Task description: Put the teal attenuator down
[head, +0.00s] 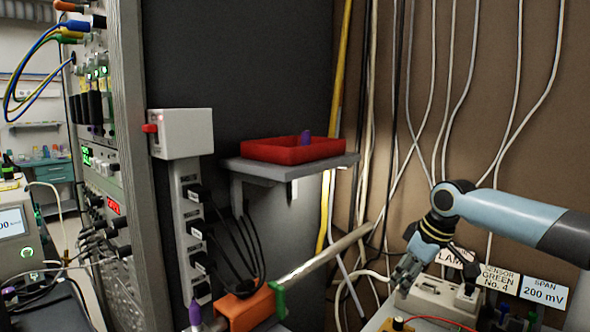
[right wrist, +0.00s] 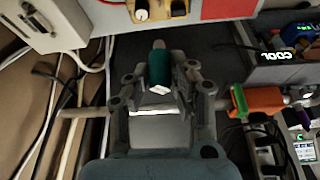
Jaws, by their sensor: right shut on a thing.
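The teal attenuator (right wrist: 158,70) is a small teal cylinder with a paler tip, seen in the right wrist view between the fingers of my right gripper (right wrist: 160,82). The gripper is shut on it. In the head view my right gripper (head: 406,276) hangs at the lower right, fingers downward, in front of a pale box (head: 436,292). The attenuator cannot be made out there. My left gripper is in neither view.
A red tray (head: 262,153) with a purple piece (head: 305,137) sits on a grey shelf (head: 252,168). A metal rod (head: 330,250) with a green clamp (head: 278,299) runs from an orange block (head: 250,308) toward the gripper. Cables hang behind.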

